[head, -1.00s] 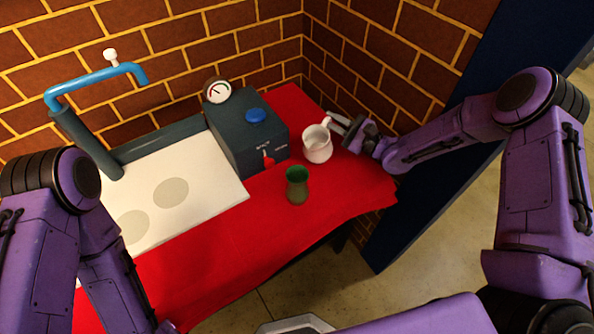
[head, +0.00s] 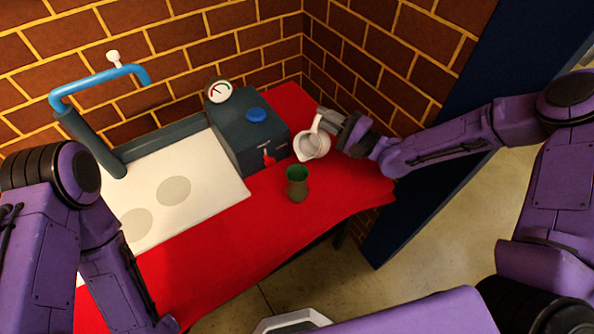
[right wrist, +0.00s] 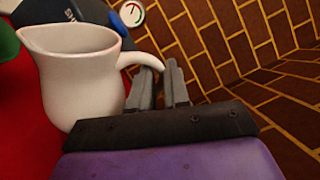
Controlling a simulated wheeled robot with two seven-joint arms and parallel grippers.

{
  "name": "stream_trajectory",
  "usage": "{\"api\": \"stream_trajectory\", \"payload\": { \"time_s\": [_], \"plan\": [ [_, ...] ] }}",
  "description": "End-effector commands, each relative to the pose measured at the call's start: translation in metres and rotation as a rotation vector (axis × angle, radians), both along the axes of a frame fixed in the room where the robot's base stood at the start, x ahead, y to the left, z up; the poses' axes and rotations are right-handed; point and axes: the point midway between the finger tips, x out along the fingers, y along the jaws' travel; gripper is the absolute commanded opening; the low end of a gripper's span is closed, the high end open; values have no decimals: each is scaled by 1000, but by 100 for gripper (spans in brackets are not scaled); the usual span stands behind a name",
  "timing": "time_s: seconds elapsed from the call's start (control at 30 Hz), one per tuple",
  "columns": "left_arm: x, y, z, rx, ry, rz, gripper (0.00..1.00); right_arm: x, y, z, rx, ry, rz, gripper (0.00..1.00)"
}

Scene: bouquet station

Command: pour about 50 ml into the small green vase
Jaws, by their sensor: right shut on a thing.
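The small green vase (head: 298,187) stands upright on the red cloth, its green mouth facing up. A sliver of green at the left edge of the right wrist view (right wrist: 7,42) looks like its rim. My right gripper (head: 330,124) is shut on the handle of a white pitcher (head: 309,147), and the handle also shows at the fingers in the right wrist view (right wrist: 160,76). The pitcher (right wrist: 78,80) is tilted with its spout toward the vase, just behind and above it. No liquid stream is visible, and the pitcher's contents cannot be made out. My left gripper is out of view.
A dark grey box (head: 232,140) with a blue knob, red lever and round gauge (head: 219,91) stands left of the pitcher. A blue tap (head: 100,82) rises over a white counter (head: 205,205) farther left. Brick walls close the back. The red cloth (head: 215,250) is clear in front.

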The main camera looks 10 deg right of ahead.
Motion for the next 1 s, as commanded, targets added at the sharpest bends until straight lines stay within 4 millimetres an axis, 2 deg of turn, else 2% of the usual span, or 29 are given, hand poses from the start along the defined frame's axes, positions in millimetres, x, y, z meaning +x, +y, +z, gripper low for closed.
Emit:
{"api": "stream_trajectory", "payload": {
  "time_s": [0.3,1.0],
  "plan": [
    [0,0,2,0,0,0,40,-3,3,10,-49,-63,-2,0],
    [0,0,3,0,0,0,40,-9,8,17,-107,-130,-2,0]
  ]
}}
